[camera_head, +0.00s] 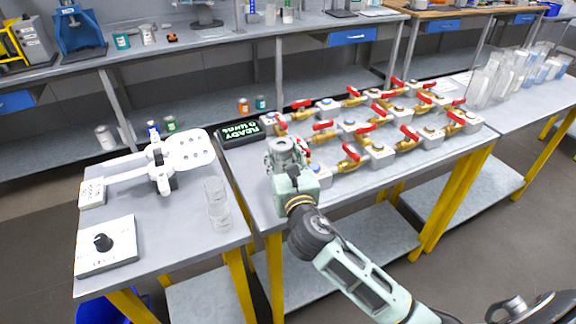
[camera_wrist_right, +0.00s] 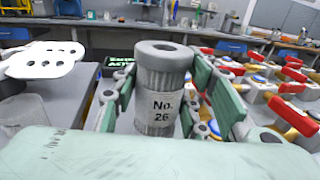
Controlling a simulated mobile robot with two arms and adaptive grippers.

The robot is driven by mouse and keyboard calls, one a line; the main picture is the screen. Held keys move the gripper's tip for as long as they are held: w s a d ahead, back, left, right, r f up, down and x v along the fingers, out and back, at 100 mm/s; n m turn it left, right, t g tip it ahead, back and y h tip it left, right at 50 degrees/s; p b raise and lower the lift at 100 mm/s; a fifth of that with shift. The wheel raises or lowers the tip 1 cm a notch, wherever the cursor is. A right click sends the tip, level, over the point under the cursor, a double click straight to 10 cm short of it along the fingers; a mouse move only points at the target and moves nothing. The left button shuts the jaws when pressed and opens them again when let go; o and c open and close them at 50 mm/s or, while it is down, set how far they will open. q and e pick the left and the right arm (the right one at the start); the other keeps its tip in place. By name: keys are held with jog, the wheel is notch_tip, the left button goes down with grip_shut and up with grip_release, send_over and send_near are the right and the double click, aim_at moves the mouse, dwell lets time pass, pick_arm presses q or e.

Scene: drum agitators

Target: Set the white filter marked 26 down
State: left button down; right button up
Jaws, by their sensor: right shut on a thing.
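The filter is a grey-white cylinder with a hole in its top. It stands upright in the right wrist view (camera_wrist_right: 161,82), its label reading "No. 26" facing the camera. My right gripper (camera_wrist_right: 164,97) is shut on it, with green fingers on both sides. In the head view the right gripper (camera_head: 287,165) is over the left end of the middle table (camera_head: 345,190), with the filter's top (camera_head: 283,145) showing between the fingers. The filter's bottom is hidden, so I cannot tell whether it touches the table. My left gripper is not in view.
Rows of brass valves with red handles (camera_head: 350,152) stand close to the right of the gripper. The left table holds a white perforated agitator (camera_head: 185,152), a knob box (camera_head: 104,244) and a clear beaker (camera_head: 217,205).

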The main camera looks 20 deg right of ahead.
aim_at(282, 168)
jog(key=shift+a+f+b, duration=0.1)
jog(key=shift+f+b, duration=0.25)
jog(key=shift+f, duration=1.45)
jog(key=shift+f, duration=0.2)
jog(key=o, duration=0.9)
jog(key=shift+c, duration=0.2)
jog(key=shift+r, duration=0.15)
